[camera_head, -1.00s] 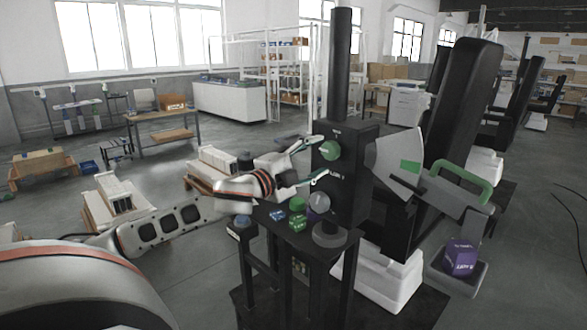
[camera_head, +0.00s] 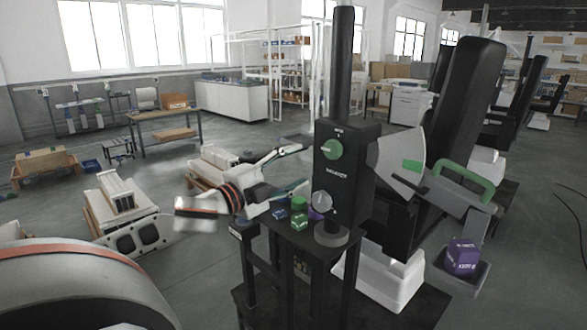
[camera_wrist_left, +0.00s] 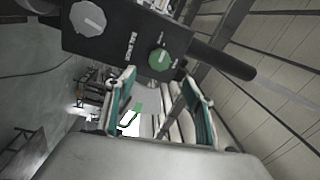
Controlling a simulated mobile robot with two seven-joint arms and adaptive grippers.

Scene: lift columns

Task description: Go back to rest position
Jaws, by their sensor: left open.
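My left gripper (camera_head: 304,167) is open and empty, to the left of the black control box (camera_head: 345,170). Its two teal-lined fingers spread apart in the left wrist view (camera_wrist_left: 160,90), with the box beyond them. The box carries a green knob (camera_head: 332,149) and a grey knob (camera_head: 322,201); both also show in the left wrist view, green (camera_wrist_left: 159,60) and grey (camera_wrist_left: 88,19). The fingertips appear clear of the green knob. My right gripper is not in view.
A black stand (camera_head: 270,232) below the gripper holds small green, blue and purple items.

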